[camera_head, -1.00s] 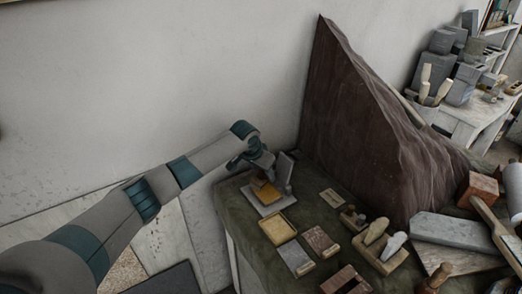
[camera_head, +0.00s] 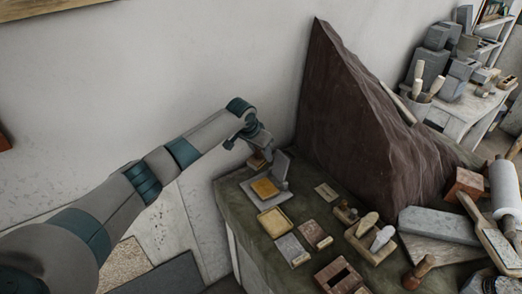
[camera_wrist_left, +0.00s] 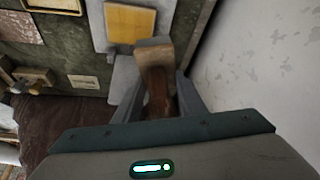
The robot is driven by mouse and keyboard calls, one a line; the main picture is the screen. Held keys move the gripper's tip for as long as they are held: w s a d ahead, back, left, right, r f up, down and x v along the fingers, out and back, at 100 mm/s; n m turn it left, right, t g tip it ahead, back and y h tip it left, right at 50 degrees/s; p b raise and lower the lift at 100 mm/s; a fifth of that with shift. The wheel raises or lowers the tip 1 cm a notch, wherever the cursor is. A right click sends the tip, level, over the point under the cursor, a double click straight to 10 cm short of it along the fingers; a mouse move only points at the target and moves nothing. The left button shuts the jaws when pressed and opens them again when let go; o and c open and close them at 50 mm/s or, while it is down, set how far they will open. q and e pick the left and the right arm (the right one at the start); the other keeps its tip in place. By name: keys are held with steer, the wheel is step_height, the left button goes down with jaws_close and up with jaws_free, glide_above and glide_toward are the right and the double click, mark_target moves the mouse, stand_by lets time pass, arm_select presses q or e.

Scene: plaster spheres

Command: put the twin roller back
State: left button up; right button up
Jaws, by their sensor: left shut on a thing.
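My left gripper (camera_head: 257,152) is shut on a brown wooden-handled tool (camera_wrist_left: 158,82) with a paler, blocky end. Whether this is the twin roller I cannot tell, as no rollers show on it. In the head view the tool (camera_head: 257,161) hangs above the back left corner of the dark table, beside a grey upright slab (camera_head: 281,165). A yellow pad (camera_head: 265,187) on a grey base lies just in front of it; the pad also shows in the left wrist view (camera_wrist_left: 132,23). My right gripper is out of view.
A yellow tray (camera_head: 274,221), a grey plate (camera_head: 292,249) and a brown plate (camera_head: 314,233) lie nearer the front. A wooden rack (camera_head: 369,243) holds pale-handled tools. A slotted brown block (camera_head: 338,276) is at the front. A tall dark brown mass (camera_head: 350,130) rises behind; a wall is close behind.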

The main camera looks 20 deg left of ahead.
arm_select(q)
steer(key=shift+w, duration=0.1)
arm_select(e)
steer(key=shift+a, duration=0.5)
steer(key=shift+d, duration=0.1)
